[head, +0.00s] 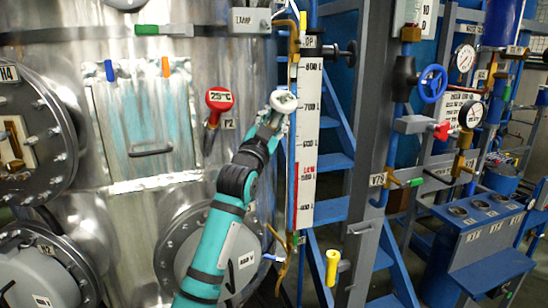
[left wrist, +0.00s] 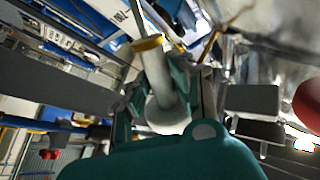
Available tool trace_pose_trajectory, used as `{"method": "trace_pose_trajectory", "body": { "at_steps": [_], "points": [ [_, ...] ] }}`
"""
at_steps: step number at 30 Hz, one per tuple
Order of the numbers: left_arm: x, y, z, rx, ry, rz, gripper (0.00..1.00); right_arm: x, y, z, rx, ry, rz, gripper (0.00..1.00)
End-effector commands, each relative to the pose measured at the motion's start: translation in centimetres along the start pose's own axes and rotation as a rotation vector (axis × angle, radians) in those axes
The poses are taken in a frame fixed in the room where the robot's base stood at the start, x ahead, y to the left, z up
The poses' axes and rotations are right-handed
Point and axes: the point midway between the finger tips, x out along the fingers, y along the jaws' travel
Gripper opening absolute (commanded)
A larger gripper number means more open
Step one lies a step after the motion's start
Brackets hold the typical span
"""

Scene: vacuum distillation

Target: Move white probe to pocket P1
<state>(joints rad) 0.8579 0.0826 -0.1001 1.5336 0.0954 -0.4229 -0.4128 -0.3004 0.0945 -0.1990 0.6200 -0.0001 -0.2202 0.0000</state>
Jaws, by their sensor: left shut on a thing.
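The white probe (head: 283,101) has a round white head and is held up in front of the steel vessel, just left of the level scale. My left gripper (head: 271,119) is shut on it. In the left wrist view the white probe (left wrist: 160,95) sits between the fingers, with a yellow band and a grey stem pointing up and away. A red probe (head: 219,99) reading 25 °C sits on the vessel wall to the left, beside a label (head: 228,123) that seems to read P2. I cannot make out a P1 label. My right gripper is out of view.
The level scale (head: 307,140) stands close right of the held probe. A yellow-handled thing (head: 332,266) stands below it. Blue stairs (head: 334,163), a blue handwheel (head: 432,84) and pipework are farther right. A round flange (head: 200,245) lies behind my arm.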

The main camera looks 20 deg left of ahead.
Motion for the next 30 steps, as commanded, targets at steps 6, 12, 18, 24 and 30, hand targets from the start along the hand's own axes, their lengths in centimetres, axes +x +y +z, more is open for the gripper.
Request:
{"method": "trace_pose_trajectory", "body": {
  "at_steps": [6, 12, 18, 24, 30],
  "points": [
    [0.5, -0.5, -1.1, 0.018, 0.011, -0.014, 0.0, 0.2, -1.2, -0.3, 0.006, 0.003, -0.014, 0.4],
    [0.5, -0.5, -1.0, 0.018, 0.011, -0.013, 0.0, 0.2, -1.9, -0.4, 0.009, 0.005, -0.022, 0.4],
    [0.3, -0.4, -0.6, 0.016, 0.009, -0.02, 0.0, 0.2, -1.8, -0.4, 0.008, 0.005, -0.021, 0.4],
    [0.3, -0.4, 1.1, 0.019, 0.009, -0.02, 0.0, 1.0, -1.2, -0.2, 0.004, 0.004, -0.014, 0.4],
    [0.4, -0.4, 3.0, 0.019, 0.009, -0.019, 0.0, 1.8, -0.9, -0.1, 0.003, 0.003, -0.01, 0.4]
  ]
}}
